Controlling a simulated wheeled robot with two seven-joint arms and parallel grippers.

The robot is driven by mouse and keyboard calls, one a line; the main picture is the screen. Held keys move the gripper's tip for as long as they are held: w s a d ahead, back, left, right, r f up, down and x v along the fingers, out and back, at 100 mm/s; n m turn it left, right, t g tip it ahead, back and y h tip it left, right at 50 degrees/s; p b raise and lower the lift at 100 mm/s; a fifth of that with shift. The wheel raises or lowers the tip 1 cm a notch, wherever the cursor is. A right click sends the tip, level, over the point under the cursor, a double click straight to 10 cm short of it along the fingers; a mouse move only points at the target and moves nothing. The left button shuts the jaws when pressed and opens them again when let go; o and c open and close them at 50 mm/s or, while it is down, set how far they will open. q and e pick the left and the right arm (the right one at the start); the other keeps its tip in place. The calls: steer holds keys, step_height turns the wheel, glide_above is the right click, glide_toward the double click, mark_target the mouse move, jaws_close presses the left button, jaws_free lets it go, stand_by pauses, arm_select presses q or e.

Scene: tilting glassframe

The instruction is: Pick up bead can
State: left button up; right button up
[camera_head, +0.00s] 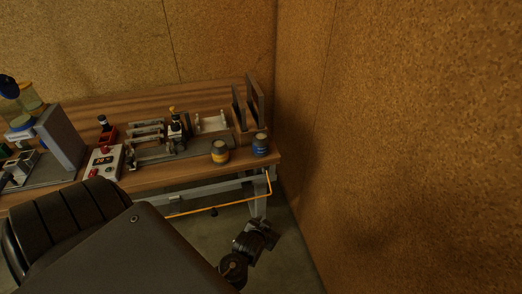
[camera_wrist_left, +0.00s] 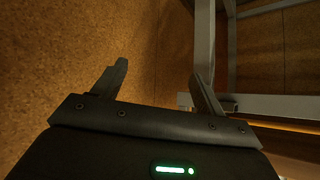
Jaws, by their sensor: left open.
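Two small cans stand upright on the right end of the wooden workbench (camera_head: 185,178) in the head view. One has a yellow band (camera_head: 220,152), and the other, just right of it, is blue (camera_head: 260,145). I cannot tell which is the bead can. My left gripper (camera_head: 262,236) is below and in front of the bench's right end, apart from both cans. In the left wrist view my left gripper (camera_wrist_left: 157,72) has its fingers spread with nothing between them. No can shows in that view. My right gripper is not in view.
A grey bench leg (camera_wrist_left: 204,45) and crossbar stand close to my left gripper. A cork wall (camera_head: 400,130) rises right of the bench. An orange rail (camera_head: 215,207) runs along the bench front. Upright dark panels (camera_head: 255,100) and fixtures (camera_head: 170,148) stand behind and left of the cans.

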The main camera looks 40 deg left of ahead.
arm_select(q)
steer(key=w+a+r+n+t+y, duration=0.35)
steer(key=w+r, duration=0.35)
steer(key=r, duration=0.5)
steer(key=n+y, duration=0.4)
steer(key=y, duration=0.2)
glide_toward(260, 141)
steer(key=x, duration=0.2)
steer(key=shift+t, duration=0.25)
steer(key=x, duration=0.5)
steer(key=shift+a, duration=0.1)
steer(key=shift+f+p+x, duration=0.2)
steer(key=shift+p+x, duration=0.2)
steer(key=shift+x, duration=0.9)
steer(key=shift+f+p+x, duration=0.15)
steer(key=shift+p+x, duration=0.25)
steer(key=shift+x, duration=0.95)
steer(key=shift+c, duration=0.4)
steer(key=c, duration=1)
steer(key=shift+c, duration=0.3)
steer(key=shift+r, duration=0.1)
